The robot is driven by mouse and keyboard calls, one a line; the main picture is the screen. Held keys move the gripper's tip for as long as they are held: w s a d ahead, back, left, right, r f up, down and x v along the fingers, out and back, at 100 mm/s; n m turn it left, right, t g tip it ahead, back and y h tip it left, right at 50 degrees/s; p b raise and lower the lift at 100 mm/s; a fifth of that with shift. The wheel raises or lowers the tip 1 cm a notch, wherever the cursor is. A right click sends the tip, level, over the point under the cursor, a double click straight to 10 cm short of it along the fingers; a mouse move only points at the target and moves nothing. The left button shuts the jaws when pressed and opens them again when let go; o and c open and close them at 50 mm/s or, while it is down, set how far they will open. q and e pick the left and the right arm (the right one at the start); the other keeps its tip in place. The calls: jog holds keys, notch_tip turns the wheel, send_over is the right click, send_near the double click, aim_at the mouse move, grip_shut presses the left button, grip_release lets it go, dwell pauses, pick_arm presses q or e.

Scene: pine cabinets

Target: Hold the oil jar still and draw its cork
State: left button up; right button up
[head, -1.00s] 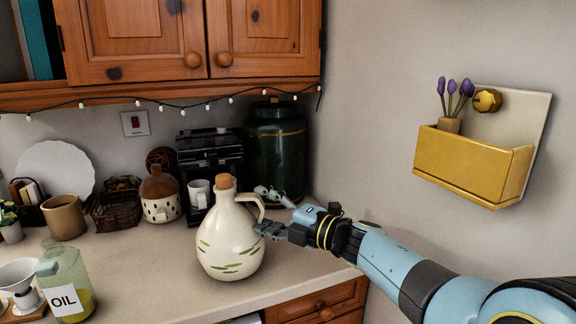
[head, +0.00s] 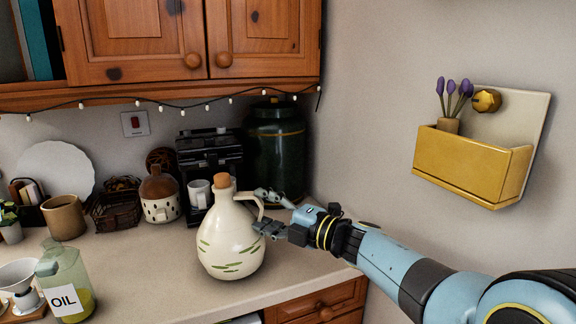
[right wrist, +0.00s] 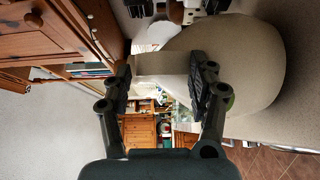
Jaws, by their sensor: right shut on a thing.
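The oil jar is a cream jug (head: 230,243) with green dashes, standing upright on the counter. A cork (head: 222,182) sits in its mouth. My right gripper (head: 262,211) reaches in from the right and is shut on the jar's handle, at the jug's right side. In the right wrist view the pale handle (right wrist: 162,64) runs between the two dark fingers, with the jug's round body (right wrist: 250,70) to the right. The cork is not clear in that view. My left gripper is not in view.
A glass bottle labelled OIL (head: 67,283) stands at the front left. Behind the jug are a brown-topped jar (head: 160,196), a coffee machine (head: 208,152) and a dark green canister (head: 276,150). A yellow wall box (head: 470,165) hangs at the right. Some counter left of the jug is clear.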

jog(key=shift+f, duration=0.1)
jog(key=o, duration=1.8)
jog(key=shift+c, duration=0.2)
jog(key=shift+s+f, duration=0.1)
jog(key=shift+f, duration=0.05)
jog(key=v, duration=1.2)
jog(key=shift+o, duration=0.3)
